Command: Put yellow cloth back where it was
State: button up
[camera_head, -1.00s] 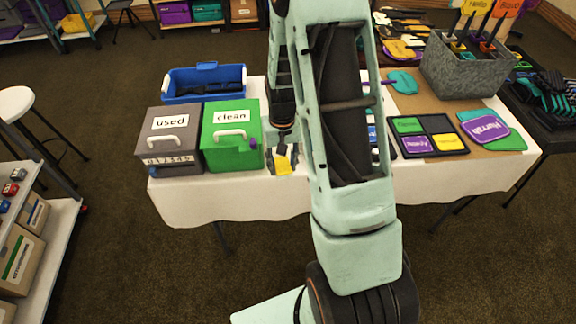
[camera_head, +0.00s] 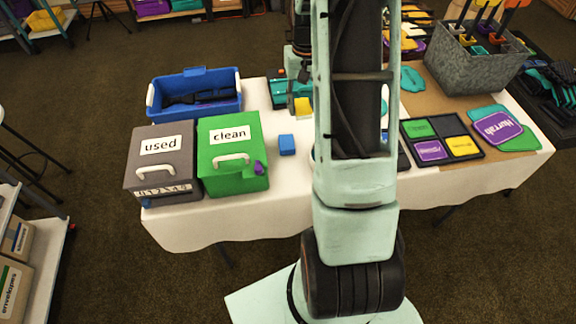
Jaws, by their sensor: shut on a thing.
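The yellow cloth (camera_head: 303,106) is a small bright patch at the end of my arm, above the white table behind the clean box. My gripper (camera_head: 298,92) is shut on it; the fingers are small and partly hidden by my arm. A teal object (camera_head: 279,93) shows right beside and behind the gripper; I cannot tell whether they touch. The green box labelled "clean" (camera_head: 232,180) and the grey box labelled "used" (camera_head: 165,176) stand closed at the table's front left.
A blue bin (camera_head: 196,113) with dark contents stands behind the boxes. A small blue block (camera_head: 287,145) lies right of the clean box. A black divided tray (camera_head: 437,151), coloured signs (camera_head: 500,128) and a grey planter (camera_head: 475,68) are at the right. My arm hides the table's middle.

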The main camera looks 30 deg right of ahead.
jog(key=s+a+f, duration=0.4)
jog(key=s+a, duration=0.1)
jog(key=s, duration=0.2)
send_over(293, 177)
jog(key=f, duration=0.3)
jog(key=f+p, duration=0.1)
jog(key=shift+w+d+f, duration=0.3)
jog(key=f, duration=0.2)
jog(key=s+f, duration=0.1)
jog(key=shift+a, duration=0.35)
jog(key=shift+w+f, duration=0.1)
jog(key=shift+f, duration=0.55)
jog(key=shift+f, duration=0.1)
jog(key=o, duration=1.1)
notch_tip(293, 177, up, 12)
